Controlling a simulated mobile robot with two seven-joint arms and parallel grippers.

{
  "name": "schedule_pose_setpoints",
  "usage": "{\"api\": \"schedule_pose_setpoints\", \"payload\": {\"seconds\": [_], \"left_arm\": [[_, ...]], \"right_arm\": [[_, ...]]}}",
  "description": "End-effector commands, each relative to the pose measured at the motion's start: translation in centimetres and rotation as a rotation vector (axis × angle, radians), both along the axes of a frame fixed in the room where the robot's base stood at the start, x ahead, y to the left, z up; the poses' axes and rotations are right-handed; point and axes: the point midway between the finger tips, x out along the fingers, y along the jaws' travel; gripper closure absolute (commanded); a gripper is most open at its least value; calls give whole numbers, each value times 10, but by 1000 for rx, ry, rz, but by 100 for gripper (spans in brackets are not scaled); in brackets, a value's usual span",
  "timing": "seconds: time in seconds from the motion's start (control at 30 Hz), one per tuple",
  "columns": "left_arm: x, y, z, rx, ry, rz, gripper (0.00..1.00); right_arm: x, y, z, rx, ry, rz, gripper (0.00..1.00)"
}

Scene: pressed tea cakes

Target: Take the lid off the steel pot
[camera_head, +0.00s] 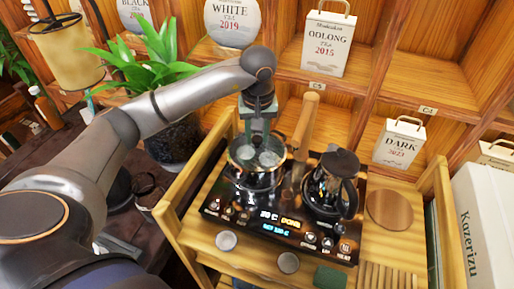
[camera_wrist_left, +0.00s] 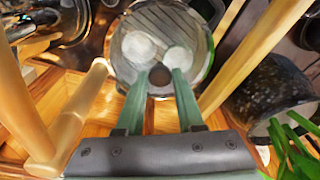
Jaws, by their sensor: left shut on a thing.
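The steel pot (camera_head: 256,182) stands on the left part of the black cooktop. Its round glass lid (camera_wrist_left: 125,68) fills the upper middle of the left wrist view, with a dark knob (camera_wrist_left: 160,76) near its close edge. Two pale round shapes show through or on the glass; I cannot tell which. My left gripper (camera_head: 260,140) reaches down from above the pot. In the left wrist view its green fingers (camera_wrist_left: 160,80) are shut on the knob. I cannot tell whether the lid still touches the pot's rim. My right gripper is not in view.
A dark glass kettle (camera_head: 338,180) stands right of the pot, and a wooden handle (camera_head: 306,118) rises close behind. Small cups (camera_head: 288,262) sit in front of the cooktop (camera_head: 268,228). A plant (camera_head: 150,62) is left; shelves with tea packages (camera_head: 328,45) stand behind.

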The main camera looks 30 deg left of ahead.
Motion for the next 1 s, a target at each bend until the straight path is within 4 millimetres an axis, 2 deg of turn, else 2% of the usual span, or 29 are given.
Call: {"api": "schedule_pose_setpoints", "payload": {"seconds": [0.03,0.1,0.13,1.0], "left_arm": [[0,0,0,0,0,0,92],[0,0,0,0,0,0,99],[0,0,0,0,0,0,100],[0,0,0,1,-1,0,100]], "right_arm": [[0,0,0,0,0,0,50],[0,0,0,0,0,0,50],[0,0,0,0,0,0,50],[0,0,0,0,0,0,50]]}}
